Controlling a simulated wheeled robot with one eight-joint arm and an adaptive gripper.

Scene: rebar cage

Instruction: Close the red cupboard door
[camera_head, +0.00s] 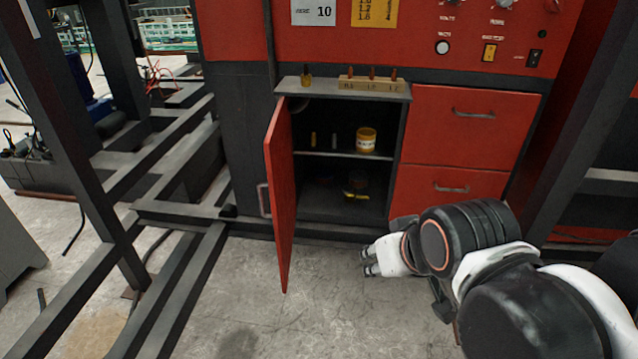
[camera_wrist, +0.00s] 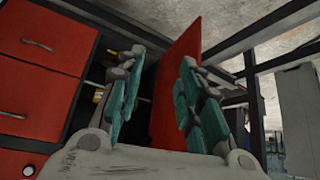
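The red cupboard door (camera_head: 281,198) stands open, hinged on the left side of the cupboard and swung out toward me. Its panel also shows in the wrist view (camera_wrist: 165,105), framed between my fingers. The dark cupboard interior (camera_head: 325,205) is exposed, with a shelf inside. My gripper (camera_head: 368,262) is low in front of the cupboard, to the right of the door and apart from it in the head view. The wrist view shows its two teal-padded fingers (camera_wrist: 161,62) spread open and empty. The head view shows little of the fingers.
A yellow tin (camera_head: 366,140) stands on the cupboard shelf. Closed red drawers (camera_head: 463,126) are right of the opening. A small ledge (camera_head: 340,91) above holds a wooden block with pegs. Dark metal frame beams (camera_head: 170,290) run left of the door. The concrete floor in front is clear.

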